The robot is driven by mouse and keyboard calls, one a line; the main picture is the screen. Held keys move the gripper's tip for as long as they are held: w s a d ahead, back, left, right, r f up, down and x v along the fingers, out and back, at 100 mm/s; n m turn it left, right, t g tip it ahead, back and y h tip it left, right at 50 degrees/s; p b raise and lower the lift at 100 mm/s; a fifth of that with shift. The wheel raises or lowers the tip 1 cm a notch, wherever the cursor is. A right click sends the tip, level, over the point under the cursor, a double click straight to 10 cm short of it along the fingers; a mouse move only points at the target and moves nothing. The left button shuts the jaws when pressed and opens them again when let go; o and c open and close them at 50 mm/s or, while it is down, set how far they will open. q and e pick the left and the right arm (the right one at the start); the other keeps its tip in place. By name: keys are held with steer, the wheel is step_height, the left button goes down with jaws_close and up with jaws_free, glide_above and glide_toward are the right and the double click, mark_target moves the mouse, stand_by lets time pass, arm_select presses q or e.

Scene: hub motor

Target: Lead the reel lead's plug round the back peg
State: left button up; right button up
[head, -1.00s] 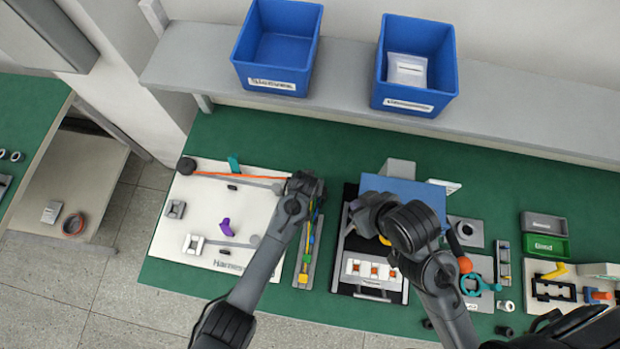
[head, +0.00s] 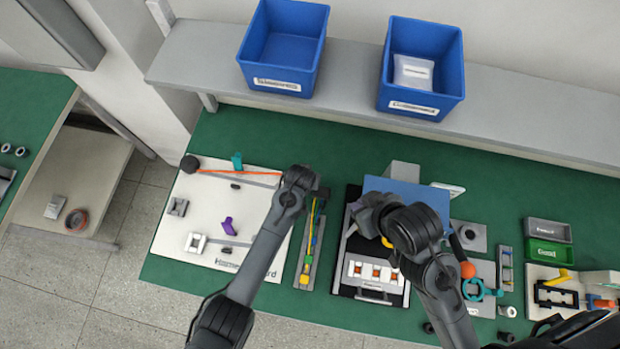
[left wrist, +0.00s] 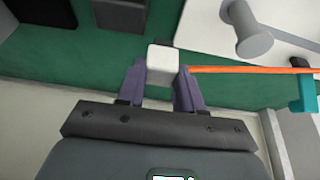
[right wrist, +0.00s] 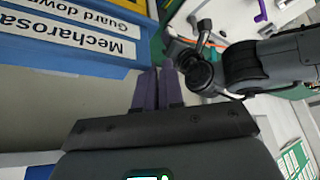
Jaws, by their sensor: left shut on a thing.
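My left gripper (left wrist: 160,85) is shut on the white plug (left wrist: 162,60), at the back right of the pale harness board (head: 200,230). The orange lead (head: 240,172) runs taut from the dark reel (head: 189,163) past the teal guide (head: 237,161) to this gripper. In the left wrist view, a grey flanged peg (left wrist: 246,30), apparently the back peg, stands on the board, with the lead passing beside it; I see no wrap around it. The plug is hidden under my wrist in the head view. My right gripper (right wrist: 158,90) is shut and empty near the blue panel.
A purple piece (head: 228,226) and a white block (head: 196,243) sit on the board. A narrow tray of coloured parts (head: 307,262) lies right of it. Blue bins (head: 283,50) stand on the shelf behind. The bench behind the board is clear.

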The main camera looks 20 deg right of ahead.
arm_select(q)
steer(key=shift+w+a+p, duration=0.4)
steer(key=shift+w+a, duration=0.05)
steer(key=shift+a, duration=0.25)
arm_select(e)
steer(key=shift+s+d+f+h, duration=0.15)
steer(key=shift+d+f+h, duration=0.05)
steer(key=shift+d+f, duration=0.45)
steer(key=shift+s+d+f+h, duration=0.1)
steer(key=shift+d+f+h, duration=0.1)
steer(key=shift+d+f, duration=0.4)
steer(key=shift+w+a+r+g+p, duration=0.15)
steer(key=shift+r+g+p, duration=0.15)
steer(key=shift+p, duration=0.3)
steer(key=s+p, duration=0.1)
steer(key=p, duration=0.1)
steer(key=s+d+r+g+p, duration=0.1)
steer(key=p, duration=0.1)
steer(key=shift+s, duration=0.1)
steer(key=shift+d+p, duration=0.1)
steer(key=shift+p, duration=0.3)
steer(key=shift+s+r, duration=0.1)
steer(key=shift+r, duration=0.2)
steer(key=shift+s+r, duration=0.1)
steer(key=shift+s, duration=0.1)
arm_select(q)
steer(key=s+a, duration=0.3)
steer(key=s, duration=0.3)
steer(key=shift+s+f, duration=0.1)
